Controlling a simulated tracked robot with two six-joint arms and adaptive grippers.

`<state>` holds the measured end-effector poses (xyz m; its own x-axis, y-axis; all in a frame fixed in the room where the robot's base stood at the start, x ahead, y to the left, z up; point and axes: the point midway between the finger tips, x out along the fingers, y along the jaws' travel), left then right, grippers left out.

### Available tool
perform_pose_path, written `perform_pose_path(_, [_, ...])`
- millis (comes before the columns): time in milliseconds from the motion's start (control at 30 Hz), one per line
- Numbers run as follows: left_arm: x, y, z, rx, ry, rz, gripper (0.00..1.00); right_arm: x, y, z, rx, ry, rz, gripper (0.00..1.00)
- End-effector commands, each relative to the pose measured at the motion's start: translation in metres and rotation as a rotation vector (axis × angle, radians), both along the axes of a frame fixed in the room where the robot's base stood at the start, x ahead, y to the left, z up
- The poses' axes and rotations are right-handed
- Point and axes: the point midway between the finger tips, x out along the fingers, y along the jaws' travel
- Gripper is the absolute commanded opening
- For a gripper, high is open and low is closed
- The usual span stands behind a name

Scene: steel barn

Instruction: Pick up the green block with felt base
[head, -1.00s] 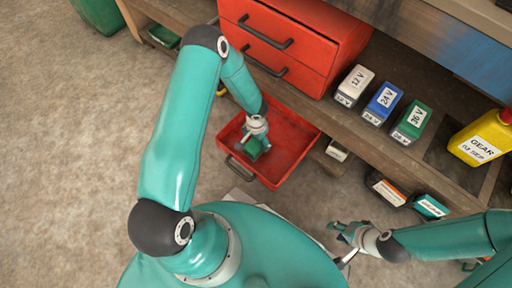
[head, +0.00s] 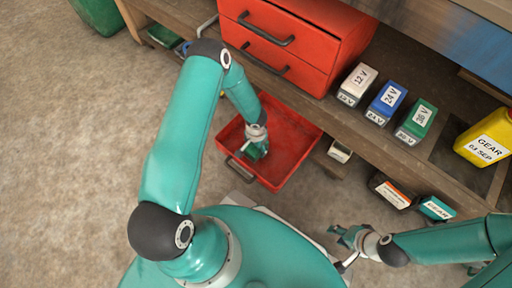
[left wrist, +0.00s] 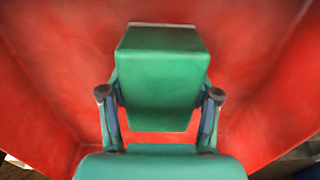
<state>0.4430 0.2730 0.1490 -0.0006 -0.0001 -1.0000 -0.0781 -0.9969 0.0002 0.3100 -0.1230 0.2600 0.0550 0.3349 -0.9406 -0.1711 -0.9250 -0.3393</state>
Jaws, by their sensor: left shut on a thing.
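The green block (left wrist: 160,82) fills the middle of the left wrist view, between the two fingers of my left gripper (left wrist: 160,97). A thin pale strip shows along its top edge in that view. My left gripper (head: 257,148) is shut on the block, over the open red drawer (head: 298,160). I cannot tell whether the block touches the drawer floor. My right gripper (head: 342,236) hangs apart at the lower right, with its fingers spread and nothing between them.
A red cabinet (head: 290,45) stands on the wooden shelf behind the drawer. White, blue (head: 386,102) and green (head: 417,121) battery packs stand on the shelf to the right. A yellow container (head: 487,138) is at the far right. Open floor lies at left.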

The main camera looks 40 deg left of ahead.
Motion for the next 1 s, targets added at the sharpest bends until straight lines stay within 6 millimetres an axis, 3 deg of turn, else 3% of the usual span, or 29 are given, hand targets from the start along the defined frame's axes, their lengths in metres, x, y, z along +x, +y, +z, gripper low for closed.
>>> perform_pose_path(100, [0.000, 0.000, 0.000, 0.000, 0.000, 0.000, 0.22, 0.000, 0.000, 0.000, 0.000, 0.000, 0.000, 0.39])
perform_pose_path(367, [0.000, 0.000, 0.002, 0.000, -0.001, -0.001, 0.22, 0.000, 0.000, 0.001, 0.000, 0.000, 0.000, 0.39])
perform_pose_path(567, [0.001, 0.000, 0.014, 0.001, -0.001, -0.002, 0.22, 0.000, 0.000, 0.006, 0.000, 0.000, 0.000, 0.39])
perform_pose_path(767, [0.001, 0.000, 0.046, 0.001, -0.003, -0.001, 0.22, 0.000, 0.000, 0.019, 0.000, 0.000, 0.000, 0.39])
perform_pose_path(1000, [0.002, 0.000, 0.113, 0.002, -0.004, -0.001, 0.22, 0.000, 0.000, 0.046, 0.000, 0.000, 0.000, 0.39])
